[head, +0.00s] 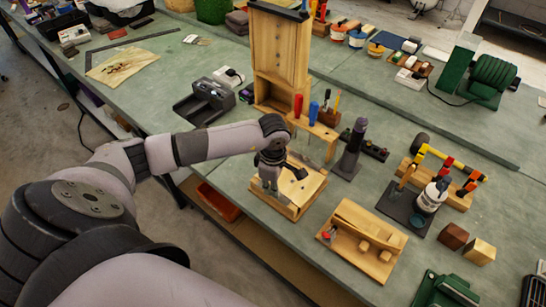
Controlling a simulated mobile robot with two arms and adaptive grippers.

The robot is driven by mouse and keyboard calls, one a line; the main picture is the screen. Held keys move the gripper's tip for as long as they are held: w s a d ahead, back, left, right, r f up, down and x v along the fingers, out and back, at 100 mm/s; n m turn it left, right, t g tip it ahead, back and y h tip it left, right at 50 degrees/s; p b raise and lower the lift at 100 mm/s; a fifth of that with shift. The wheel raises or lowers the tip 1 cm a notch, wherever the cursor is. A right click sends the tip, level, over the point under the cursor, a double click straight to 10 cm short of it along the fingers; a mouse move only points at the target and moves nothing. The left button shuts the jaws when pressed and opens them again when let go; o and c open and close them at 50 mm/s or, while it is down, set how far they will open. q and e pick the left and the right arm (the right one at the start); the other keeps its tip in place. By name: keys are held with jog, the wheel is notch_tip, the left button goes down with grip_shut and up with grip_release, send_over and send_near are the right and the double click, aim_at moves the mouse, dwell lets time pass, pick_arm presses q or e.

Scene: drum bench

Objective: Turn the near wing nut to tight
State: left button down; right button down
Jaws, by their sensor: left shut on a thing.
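My left gripper (269,186) reaches down over a light wooden board (291,209) on the green bench and is shut, pointing downward. The near wing nut is hidden by the fingers, which close low over the board's near left part. Its angle and tightness cannot be seen. A dark part (297,172) stands on the board just right of the gripper. My right gripper is not in view.
A tall wooden cabinet (278,50) and a rack with red and blue handled tools (315,125) stand behind the board. A dark upright tool (352,148) is to the right. Another wooden fixture (350,225) lies nearer right. Bare bench (235,172) shows to the left.

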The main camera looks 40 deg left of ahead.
pick_arm(q)
jog(key=shift+f+n+b, duration=0.1)
jog(key=shift+n+b, duration=0.35)
jog(key=shift+n, duration=0.05)
jog(key=c, duration=1.7)
grip_release()
jog(key=shift+o, duration=0.2)
notch_tip(320, 180, up, 12)
